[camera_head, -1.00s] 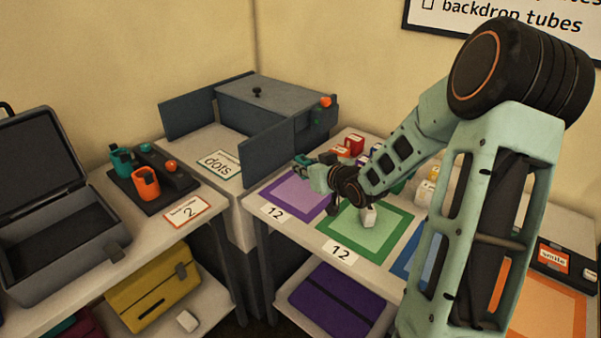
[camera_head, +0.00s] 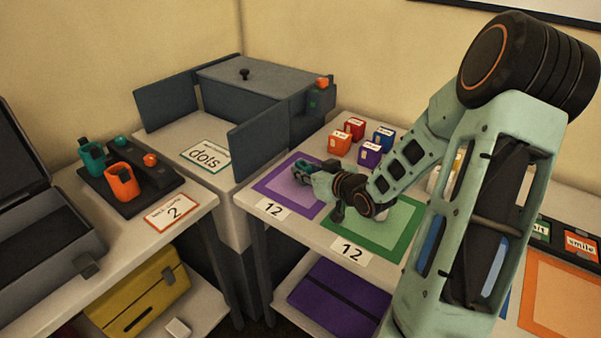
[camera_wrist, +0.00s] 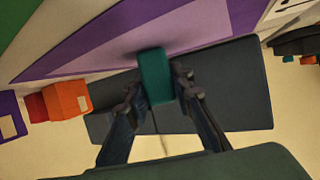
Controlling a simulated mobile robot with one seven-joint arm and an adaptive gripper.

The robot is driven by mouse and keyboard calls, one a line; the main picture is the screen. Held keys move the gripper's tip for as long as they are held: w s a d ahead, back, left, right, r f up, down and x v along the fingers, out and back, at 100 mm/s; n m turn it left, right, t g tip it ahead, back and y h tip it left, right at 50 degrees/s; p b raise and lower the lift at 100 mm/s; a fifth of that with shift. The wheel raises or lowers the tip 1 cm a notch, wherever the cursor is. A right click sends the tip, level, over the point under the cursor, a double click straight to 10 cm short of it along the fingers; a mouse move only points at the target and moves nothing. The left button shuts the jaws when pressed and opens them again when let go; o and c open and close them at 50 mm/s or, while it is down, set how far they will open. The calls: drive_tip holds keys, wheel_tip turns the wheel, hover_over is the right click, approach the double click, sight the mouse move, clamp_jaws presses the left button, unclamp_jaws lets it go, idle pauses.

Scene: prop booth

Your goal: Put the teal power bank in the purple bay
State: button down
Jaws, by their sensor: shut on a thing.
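My gripper (camera_head: 303,170) is shut on the teal power bank (camera_wrist: 155,76), which sits between the two fingers in the wrist view. In the head view the gripper is over the purple bay (camera_head: 262,187), near its right side. The bay is a light purple square with a darker purple border on the table. Its surface also shows beyond the power bank in the wrist view (camera_wrist: 190,30). I cannot tell whether the power bank touches the bay. My arm hides part of the neighbouring green bay (camera_head: 385,250).
A grey box with open flaps (camera_head: 265,85) stands behind the purple bay. Several small coloured blocks, including a red one (camera_head: 355,128), stand beyond the bays. A black dock (camera_head: 140,185) with teal and orange items is on the left table.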

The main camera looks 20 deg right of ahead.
drive_tip(key=shift+r, duration=0.1)
drive_tip(key=shift+s, duration=0.1)
drive_tip(key=shift+f, duration=0.25)
drive_tip(key=c, duration=1.7)
unclamp_jaws()
drive_tip(key=shift+r, duration=0.1)
drive_tip(key=shift+d+r, duration=0.1)
drive_tip(key=shift+r, duration=0.05)
drive_tip(key=shift+s+d+r, duration=0.1)
drive_tip(key=shift+s+r, duration=0.05)
drive_tip(key=shift+s, duration=0.1)
drive_tip(key=p+v, duration=0.3)
drive_tip(key=v, duration=0.8)
drive_tip(key=shift+s, duration=0.2)
